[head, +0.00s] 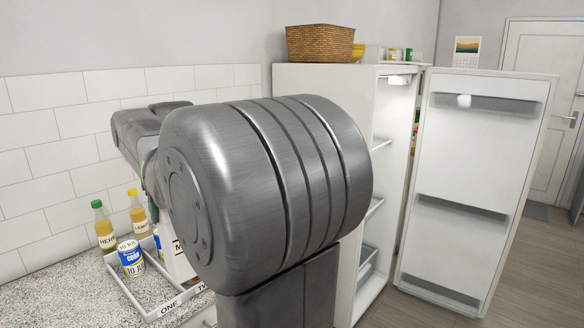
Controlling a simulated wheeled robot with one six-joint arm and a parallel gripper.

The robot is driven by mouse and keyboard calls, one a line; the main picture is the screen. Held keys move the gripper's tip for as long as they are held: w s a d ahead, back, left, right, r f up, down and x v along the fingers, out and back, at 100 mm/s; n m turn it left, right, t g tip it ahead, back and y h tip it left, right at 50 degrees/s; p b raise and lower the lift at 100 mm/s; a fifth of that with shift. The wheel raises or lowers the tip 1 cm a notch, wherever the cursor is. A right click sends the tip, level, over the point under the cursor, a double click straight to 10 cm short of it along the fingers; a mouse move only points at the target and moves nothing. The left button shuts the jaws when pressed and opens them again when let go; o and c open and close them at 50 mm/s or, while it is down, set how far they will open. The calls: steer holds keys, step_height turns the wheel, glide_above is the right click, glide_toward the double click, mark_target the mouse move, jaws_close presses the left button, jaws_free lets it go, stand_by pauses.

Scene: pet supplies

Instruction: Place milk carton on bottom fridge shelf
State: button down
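A white carton (180,264) with a dark letter "M" stands in a tray on the counter. It looks like the milk carton, but my arm covers most of it. The fridge (322,78) stands behind my arm with its door (468,160) swung open to the right. Only the edges of its shelves show; the lowest visible one (367,257) is partly hidden by my arm. My arm fills the middle of the head view and reaches toward the counter on the left. My gripper is hidden behind it, so its hold cannot be seen.
The white tray (150,314) on the speckled counter also holds a blue-and-white can (130,258) and two yellowish bottles (104,228) (139,214). A wicker basket (320,43) and yellow bowl (358,51) sit on the fridge. Bare floor (520,270) lies right of the door.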

steer(key=w+d+f+m+h, duration=0.1)
steer(key=w+d+f+m, duration=0.2)
steer(key=d+f, duration=0.5)
steer(key=w+d+f+m+h, duration=0.1)
steer(key=w+d+f+m, duration=0.2)
steer(key=d+f, duration=0.6)
steer(key=w+d+f+m+t+h, duration=0.1)
steer(key=w+d+f, duration=0.5)
steer(key=f, duration=1.2)
steer(key=d+m, duration=0.1)
steer(key=d, duration=0.1)
steer(key=shift+d+f+m, duration=0.3)
steer(key=shift+f+m, duration=0.1)
steer(key=shift+w, duration=0.1)
